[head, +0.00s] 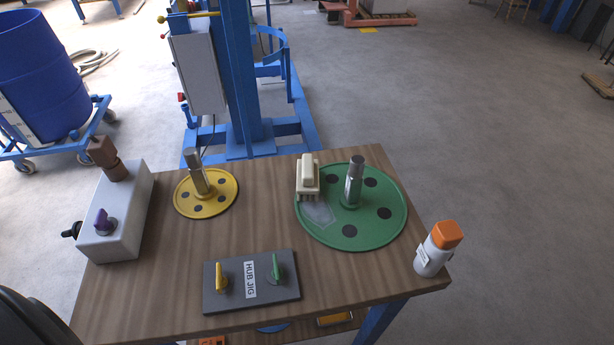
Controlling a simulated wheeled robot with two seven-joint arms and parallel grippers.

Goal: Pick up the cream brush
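The cream brush (308,176) is a small block with a raised handle on top and bristles at its lower front edge. It rests at the upper left part of the green disc (385,233) on the wooden table, beside a pale grey patch on the disc. A metal hub post (353,182) stands on the disc just right of the brush, apart from it. Neither of my grippers is in the head view. A dark rounded part shows at the lower left corner, far from the brush.
A yellow disc (223,208) with a metal post stands left of the brush. A grey box (116,222) with knobs is at the table's left. A dark hub jig plate (250,302) lies in front. A white bottle with orange cap (437,249) stands near the right edge.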

